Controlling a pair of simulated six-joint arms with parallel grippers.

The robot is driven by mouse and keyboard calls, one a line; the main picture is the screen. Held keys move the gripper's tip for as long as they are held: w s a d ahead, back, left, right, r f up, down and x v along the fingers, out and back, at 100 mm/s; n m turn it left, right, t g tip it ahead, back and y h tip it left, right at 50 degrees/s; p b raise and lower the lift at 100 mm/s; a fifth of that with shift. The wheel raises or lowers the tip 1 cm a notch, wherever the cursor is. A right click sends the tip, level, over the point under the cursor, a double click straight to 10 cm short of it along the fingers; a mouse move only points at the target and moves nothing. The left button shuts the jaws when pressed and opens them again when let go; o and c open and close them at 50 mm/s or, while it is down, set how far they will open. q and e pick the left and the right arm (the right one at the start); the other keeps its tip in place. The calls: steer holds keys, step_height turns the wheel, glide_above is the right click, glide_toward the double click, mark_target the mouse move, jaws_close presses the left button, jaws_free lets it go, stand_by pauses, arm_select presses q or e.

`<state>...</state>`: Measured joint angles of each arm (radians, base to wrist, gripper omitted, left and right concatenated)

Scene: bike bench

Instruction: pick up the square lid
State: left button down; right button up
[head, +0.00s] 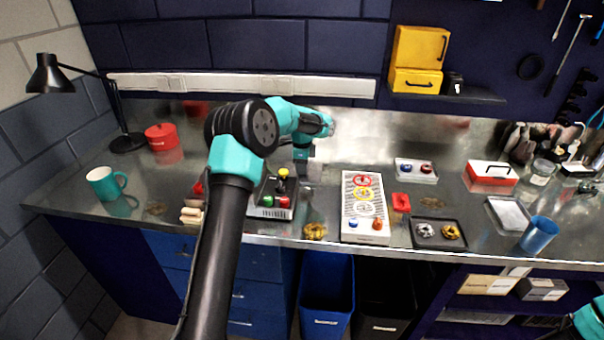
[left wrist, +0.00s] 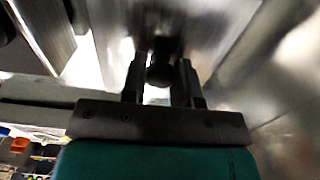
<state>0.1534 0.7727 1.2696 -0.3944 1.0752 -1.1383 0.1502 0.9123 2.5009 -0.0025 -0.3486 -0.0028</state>
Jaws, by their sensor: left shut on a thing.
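My left gripper (head: 303,158) is over the back middle of the metal bench. In the left wrist view, its two fingers (left wrist: 160,80) are shut on a dark round knob (left wrist: 160,72). The knob belongs to a flat grey metallic plate, which looks like the square lid (left wrist: 200,25); its outline is cut off by the frame and blurred. In the head view, the lid is mostly hidden by my gripper and arm, and only a pale piece shows beside the fingers. I cannot tell whether it touches the bench. My right gripper is out of view.
A red pot (head: 161,138) and teal mug (head: 103,184) are at the left. The bench's back middle is fairly clear.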

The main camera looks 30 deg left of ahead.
arm_select(q)
steer(key=shift+r, duration=0.1)
step_height(320, 180, up, 10)
steer(key=shift+f, duration=0.1)
stand_by(0.5)
stand_by(0.4)
